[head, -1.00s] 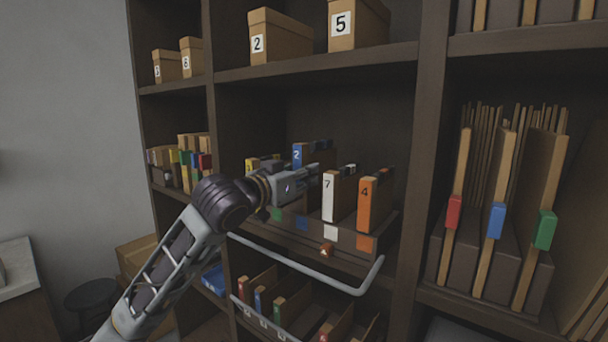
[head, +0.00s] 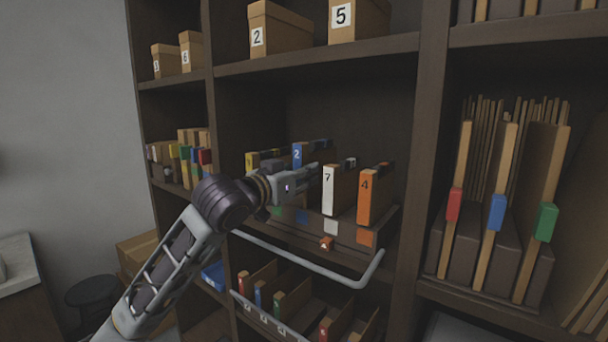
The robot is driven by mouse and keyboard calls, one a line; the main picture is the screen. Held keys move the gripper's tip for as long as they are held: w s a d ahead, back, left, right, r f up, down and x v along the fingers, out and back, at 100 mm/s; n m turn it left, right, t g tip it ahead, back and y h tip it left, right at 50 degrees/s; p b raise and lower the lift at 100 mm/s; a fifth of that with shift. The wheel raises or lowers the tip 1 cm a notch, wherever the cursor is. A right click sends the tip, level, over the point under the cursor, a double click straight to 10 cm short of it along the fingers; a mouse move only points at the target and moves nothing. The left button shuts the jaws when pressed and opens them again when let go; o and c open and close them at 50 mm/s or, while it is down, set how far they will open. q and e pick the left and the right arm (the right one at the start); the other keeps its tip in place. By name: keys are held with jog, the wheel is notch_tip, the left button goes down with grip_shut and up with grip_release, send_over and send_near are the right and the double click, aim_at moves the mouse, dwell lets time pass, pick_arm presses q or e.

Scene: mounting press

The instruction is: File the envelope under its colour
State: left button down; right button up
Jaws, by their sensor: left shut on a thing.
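My left gripper (head: 312,178) reaches into the sorting tray (head: 345,228) on the middle shelf, between the blue divider marked 2 (head: 297,155) and the white divider marked 7 (head: 329,190). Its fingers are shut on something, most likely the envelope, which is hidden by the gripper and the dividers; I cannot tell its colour. An orange divider marked 4 (head: 367,196) stands to the right, and a yellow one (head: 250,162) at the left. Green, blue, white and orange patches mark the tray's front. My right gripper is not in view.
A grey rail (head: 300,262) runs in front of the tray. A lower tray (head: 262,313) holds more coloured dividers. Shelf uprights (head: 418,160) stand close on the right, with folders tagged red, blue and green (head: 546,222) beyond. Numbered boxes (head: 362,20) stand above.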

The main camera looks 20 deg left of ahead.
pick_arm(q)
jog(key=shift+f+b, duration=0.95)
jog(key=shift+f, duration=0.85)
jog(key=c, duration=1.2)
grip_release()
jog(key=shift+s, duration=0.1)
jog(key=v, duration=0.7)
jog(key=shift+s, duration=0.15)
jog(key=shift+a, duration=0.1)
